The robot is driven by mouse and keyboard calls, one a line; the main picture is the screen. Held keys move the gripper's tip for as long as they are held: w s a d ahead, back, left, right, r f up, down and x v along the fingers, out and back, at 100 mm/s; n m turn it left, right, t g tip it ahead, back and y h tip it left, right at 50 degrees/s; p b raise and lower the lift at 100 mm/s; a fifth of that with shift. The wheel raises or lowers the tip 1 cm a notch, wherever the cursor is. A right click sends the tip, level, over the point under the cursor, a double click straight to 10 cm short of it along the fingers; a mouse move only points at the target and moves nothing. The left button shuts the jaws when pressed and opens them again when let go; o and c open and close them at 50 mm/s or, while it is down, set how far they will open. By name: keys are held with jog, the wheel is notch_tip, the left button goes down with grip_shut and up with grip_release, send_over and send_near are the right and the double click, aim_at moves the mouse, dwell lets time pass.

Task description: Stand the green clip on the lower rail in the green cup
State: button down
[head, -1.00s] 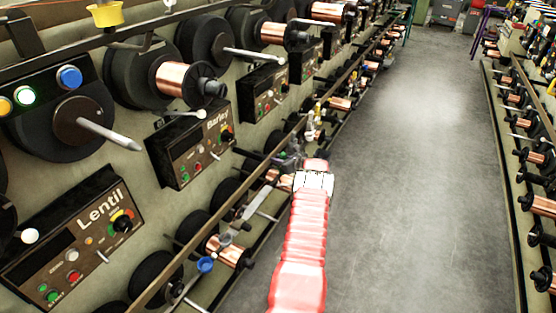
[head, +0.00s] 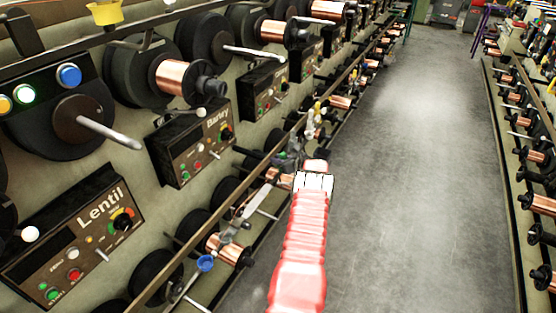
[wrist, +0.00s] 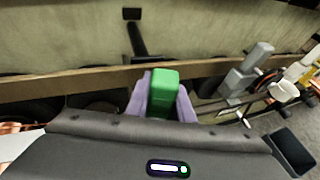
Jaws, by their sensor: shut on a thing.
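My gripper (wrist: 160,98) is shut on the green clip (wrist: 163,88), a bright green block between its two pale purple fingers. The clip overlaps the tan lower rail (wrist: 90,80) in the wrist view; I cannot tell whether they touch. In the head view my gripper (head: 284,160) is beside the lower rail, below and right of the Barley panel, with the clip too small or hidden to make out. I cannot make out the green cup in either view.
A blue cup (head: 205,263) hangs by the lower rail in front, and a yellow cup (head: 105,13) is at top left. A grey block (wrist: 260,54) stands right of the clip in the wrist view. Copper spools line the wall. The aisle floor (head: 415,180) is clear.

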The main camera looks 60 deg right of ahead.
jog(key=c, duration=1.5)
grip_release()
jog(key=shift+o, duration=0.2)
jog(key=shift+s+r, duration=0.1)
jog(key=shift+s, duration=0.05)
jog(key=v, duration=1.3)
jog(key=shift+s, duration=0.2)
jog(key=shift+a, duration=0.15)
